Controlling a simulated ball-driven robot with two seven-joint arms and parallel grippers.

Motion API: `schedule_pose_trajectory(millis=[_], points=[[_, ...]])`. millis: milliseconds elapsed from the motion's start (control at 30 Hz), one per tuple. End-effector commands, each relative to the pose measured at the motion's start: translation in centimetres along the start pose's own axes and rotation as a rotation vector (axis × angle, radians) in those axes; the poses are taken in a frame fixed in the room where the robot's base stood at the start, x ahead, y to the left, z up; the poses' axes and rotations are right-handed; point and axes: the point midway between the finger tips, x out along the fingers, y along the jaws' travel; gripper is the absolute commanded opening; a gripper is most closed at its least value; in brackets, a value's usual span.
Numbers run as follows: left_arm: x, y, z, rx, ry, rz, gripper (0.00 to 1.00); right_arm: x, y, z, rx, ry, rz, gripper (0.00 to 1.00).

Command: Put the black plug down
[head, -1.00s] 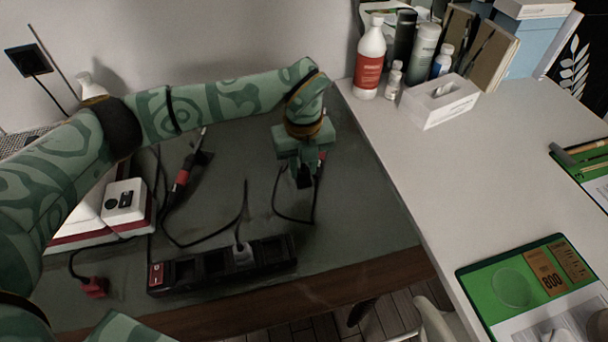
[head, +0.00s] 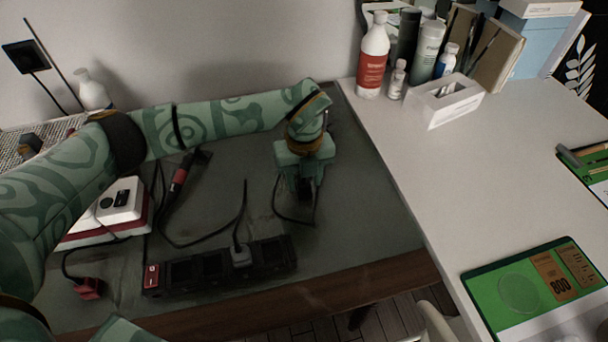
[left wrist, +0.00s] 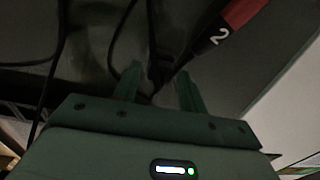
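My left gripper (head: 305,192) points down low over the far right part of the dark desk mat. The black plug (head: 306,184) is between its fingers, mostly hidden by them. In the left wrist view the fingers of the left gripper (left wrist: 160,82) stand apart, with the dark plug (left wrist: 157,76) and its cable between them. It is too dark there to see whether they touch it. The plug's cable (head: 278,205) curves over the mat (head: 350,225). My right gripper is not in view.
A black power strip (head: 215,268) with a plug in it lies near the mat's front edge. A red plug (head: 90,288) is at left. A red-banded cable (head: 180,178) lies behind. A white table (head: 450,180) with bottles and a tissue box (head: 445,105) is at right.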

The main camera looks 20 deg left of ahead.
Motion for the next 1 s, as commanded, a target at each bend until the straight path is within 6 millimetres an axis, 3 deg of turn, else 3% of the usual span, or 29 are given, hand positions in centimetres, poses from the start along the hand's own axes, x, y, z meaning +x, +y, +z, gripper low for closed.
schedule_pose_trajectory(millis=[367, 433, 800, 1000], points=[[-0.5, 0.0, 0.0, 0.0, -0.001, 0.0, 0.48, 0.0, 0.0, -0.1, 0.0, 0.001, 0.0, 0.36], [-1.4, 0.0, 0.1, 0.0, -0.002, -0.002, 0.48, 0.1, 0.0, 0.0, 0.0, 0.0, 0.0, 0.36], [-10.6, 0.0, 0.1, 0.0, -0.006, -0.003, 0.48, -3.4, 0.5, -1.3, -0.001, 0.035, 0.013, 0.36], [-13.0, 0.0, 0.0, 0.0, -0.002, -0.001, 0.48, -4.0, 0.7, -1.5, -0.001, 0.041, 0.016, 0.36]])
